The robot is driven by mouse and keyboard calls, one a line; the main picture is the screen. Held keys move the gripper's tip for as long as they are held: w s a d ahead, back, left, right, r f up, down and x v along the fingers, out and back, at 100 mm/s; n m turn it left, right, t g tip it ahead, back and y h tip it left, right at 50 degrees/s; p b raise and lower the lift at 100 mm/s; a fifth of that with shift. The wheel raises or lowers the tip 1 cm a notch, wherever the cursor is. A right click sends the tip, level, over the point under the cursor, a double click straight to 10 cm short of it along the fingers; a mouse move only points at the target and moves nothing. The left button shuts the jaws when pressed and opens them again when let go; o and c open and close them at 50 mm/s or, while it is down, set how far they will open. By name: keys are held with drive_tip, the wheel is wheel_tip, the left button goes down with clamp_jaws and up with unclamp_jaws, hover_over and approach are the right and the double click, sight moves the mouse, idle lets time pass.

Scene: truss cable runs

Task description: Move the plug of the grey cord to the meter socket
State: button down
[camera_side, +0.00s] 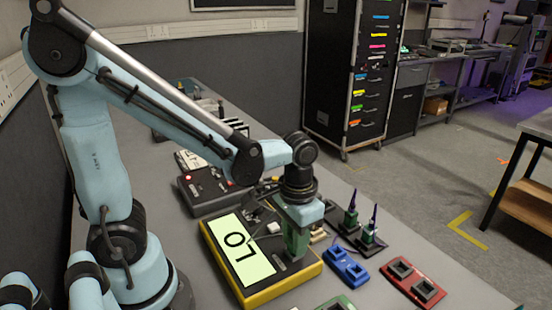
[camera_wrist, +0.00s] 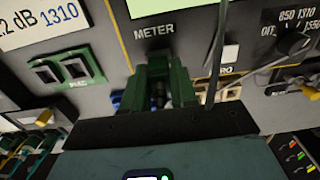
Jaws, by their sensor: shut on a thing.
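The yellow-edged meter (camera_side: 236,275) lies on the bench with a lit screen reading LO. My gripper (camera_side: 296,254) points down over its right part, fingers low against its top face. In the wrist view, the green fingers (camera_wrist: 162,82) are just below the METER label (camera_wrist: 154,30), shut on a small dark piece (camera_wrist: 158,98), apparently the plug. The fingers hide most of it and the meter socket, so I cannot tell whether it is seated. A grey cord (camera_wrist: 216,58) runs down just right of the fingers.
A green socket block marked PASS (camera_wrist: 68,75) is left of the fingers in the wrist view. In the side view, a blue socket block (camera_side: 346,266) and a red one (camera_side: 415,283) lie to the right. Green plugs (camera_side: 368,238) stand behind them. A dark case (camera_side: 205,193) lies behind the meter.

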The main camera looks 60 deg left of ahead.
idle(0.4)
drive_tip(key=c, duration=0.8)
unclamp_jaws()
drive_tip(key=shift+r, duration=2.5)
drive_tip(key=shift+r, duration=0.1)
drive_tip(key=shift+r, duration=1.9)
